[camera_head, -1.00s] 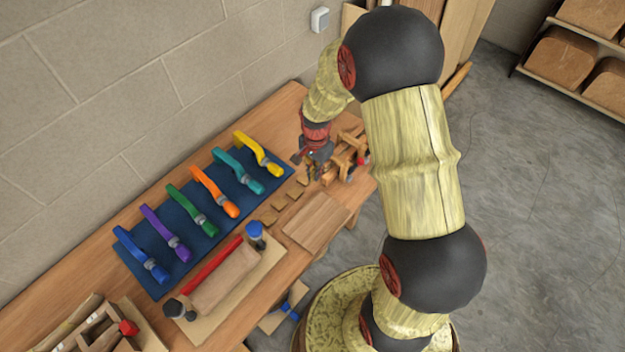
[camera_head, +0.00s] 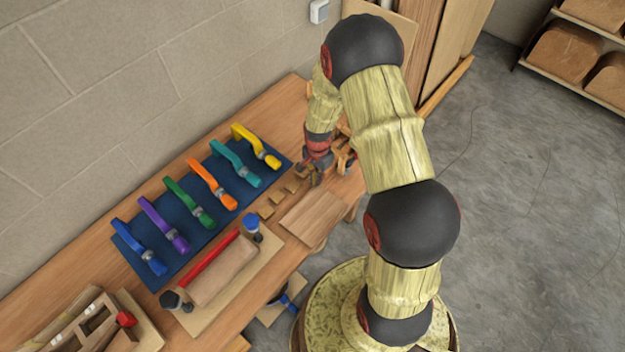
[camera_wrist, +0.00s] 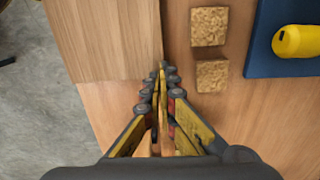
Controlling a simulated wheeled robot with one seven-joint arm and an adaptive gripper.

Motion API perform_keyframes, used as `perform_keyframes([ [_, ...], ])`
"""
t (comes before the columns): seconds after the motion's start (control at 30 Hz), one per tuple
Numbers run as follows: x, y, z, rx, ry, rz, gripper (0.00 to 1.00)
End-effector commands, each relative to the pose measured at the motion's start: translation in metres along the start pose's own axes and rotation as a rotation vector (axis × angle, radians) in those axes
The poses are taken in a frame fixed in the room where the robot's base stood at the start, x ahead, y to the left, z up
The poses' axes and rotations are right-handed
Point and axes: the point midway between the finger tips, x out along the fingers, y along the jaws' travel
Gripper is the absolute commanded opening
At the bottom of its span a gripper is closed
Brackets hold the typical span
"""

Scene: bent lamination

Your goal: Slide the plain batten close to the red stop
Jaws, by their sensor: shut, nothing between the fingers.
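A flat plain wooden board (camera_head: 313,217) lies near the bench's front edge; it fills the upper left of the wrist view (camera_wrist: 105,40). It is the likeliest plain batten, though I cannot be sure. My gripper (camera_head: 317,182) is shut and empty, low over the bench at the board's right end. In the wrist view its fingertips (camera_wrist: 161,72) are beside the board's long edge; contact cannot be told. A long red bar (camera_head: 209,262) lies along a pale block on a base board. A small red block (camera_head: 126,319) sits at lower left. Which is the red stop is unclear.
Several small cork squares (camera_head: 279,198) lie between the board and a blue mat (camera_head: 146,272) with several coloured clamps. Wooden pieces (camera_head: 345,160) beside my gripper are partly hidden by my arm. A wooden rack (camera_head: 95,325) stands at lower left.

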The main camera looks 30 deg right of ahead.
Motion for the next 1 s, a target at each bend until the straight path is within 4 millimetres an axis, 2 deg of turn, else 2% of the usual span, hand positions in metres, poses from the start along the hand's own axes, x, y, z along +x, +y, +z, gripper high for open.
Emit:
perform_keyframes([
  [0.17, -0.001, -0.001, -0.011, -0.001, 0.001, -0.001, 0.0],
  [0.57, 0.0, 0.0, -0.014, 0.0, 0.001, -0.001, 0.0],
  [0.83, 0.002, 0.0, -0.051, 0.001, 0.0, -0.001, 0.0],
  [1.0, 0.0, -0.001, -0.053, -0.001, 0.001, -0.001, 0.0],
])
